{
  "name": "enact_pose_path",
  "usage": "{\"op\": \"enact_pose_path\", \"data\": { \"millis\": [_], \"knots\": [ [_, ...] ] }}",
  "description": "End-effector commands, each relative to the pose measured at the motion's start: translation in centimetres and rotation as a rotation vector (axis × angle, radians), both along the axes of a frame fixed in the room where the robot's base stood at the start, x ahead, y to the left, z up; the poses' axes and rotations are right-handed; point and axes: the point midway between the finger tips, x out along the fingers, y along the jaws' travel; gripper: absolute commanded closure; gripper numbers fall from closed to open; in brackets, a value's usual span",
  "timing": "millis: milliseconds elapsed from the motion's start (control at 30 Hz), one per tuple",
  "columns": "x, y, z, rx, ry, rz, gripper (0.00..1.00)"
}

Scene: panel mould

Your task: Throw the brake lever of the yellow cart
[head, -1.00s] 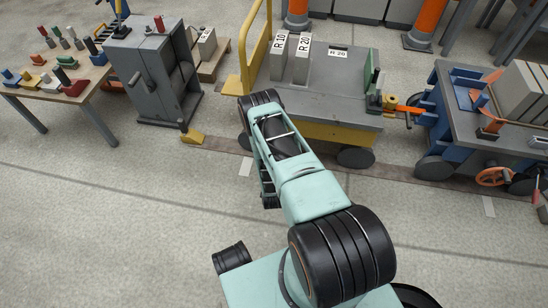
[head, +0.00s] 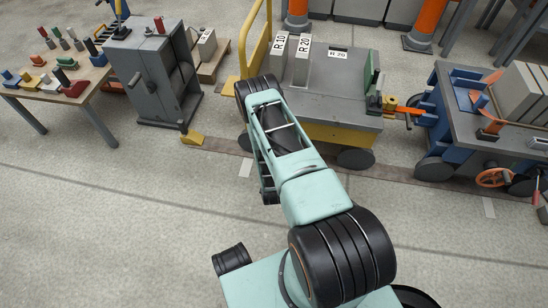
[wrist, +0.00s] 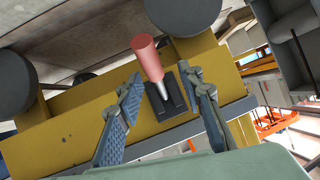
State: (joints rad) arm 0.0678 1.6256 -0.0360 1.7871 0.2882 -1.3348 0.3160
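The yellow cart (head: 335,134) stands beyond my arm in the head view, and its yellow side fills much of the wrist view (wrist: 55,128). The brake lever (wrist: 147,58) has a pinkish-red grip on a metal shank. The shank comes out of a slotted dark plate on the cart's side. My gripper (wrist: 161,76) is open, with one finger on each side of the lever; I cannot tell whether either finger touches it. The lever and my gripper are hidden behind my arm in the head view.
Panels marked R 10 (head: 278,56) and R 20 (head: 301,62) stand on the cart. A blue cart (head: 465,125) is at its right, joined by an orange coupling (head: 404,110). A grey cabinet (head: 152,80) and a wooden table (head: 84,88) stand left. The near floor is clear.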

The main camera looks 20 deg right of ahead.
Motion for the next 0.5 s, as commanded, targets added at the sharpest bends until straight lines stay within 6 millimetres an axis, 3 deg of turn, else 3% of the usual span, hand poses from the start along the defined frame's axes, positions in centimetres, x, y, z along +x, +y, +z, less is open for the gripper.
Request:
{"op": "enact_pose_path", "data": {
  "millis": [233,500],
  "knots": [
    [0.1,0.0,4.0,0.000,-0.001,0.001,0.66],
    [0.0,0.0,5.8,-0.001,0.000,0.000,0.66]
  ]
}}
